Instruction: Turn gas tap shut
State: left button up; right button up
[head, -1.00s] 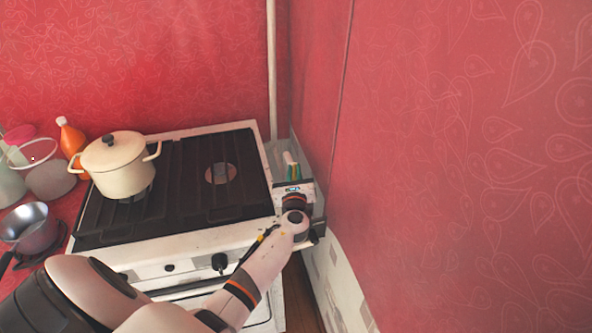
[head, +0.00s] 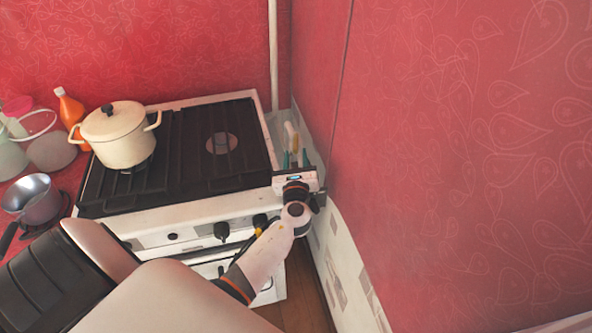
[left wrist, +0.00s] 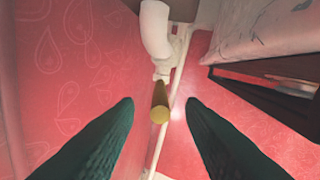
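The gas tap shows in the left wrist view as a yellow, rod-like handle (left wrist: 160,105) below a white pipe fitting (left wrist: 156,35), its round end facing the camera. My left gripper (left wrist: 160,103) is open. Its two dark green fingers stand on either side of the handle with clear gaps, and I see no contact. In the head view my left gripper (head: 295,158) is at the right end of the stove, in the gap by the wall, with teal fingertips apart. A pale upright piece (head: 291,135) shows beyond them; I cannot tell if it is the tap. My right gripper is not in view.
The stove (head: 200,215) stands left of the gripper, with a lidded cream pot (head: 118,135) on it. A saucepan (head: 32,198) and an orange bottle (head: 70,108) are farther left. The red wall (head: 430,150) is close on the right. A white pipe (head: 273,55) runs up the back wall.

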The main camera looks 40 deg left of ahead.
pick_arm(q)
jog(key=v, duration=0.5)
jog(key=shift+s+d, duration=0.15)
jog(key=shift+s, duration=0.1)
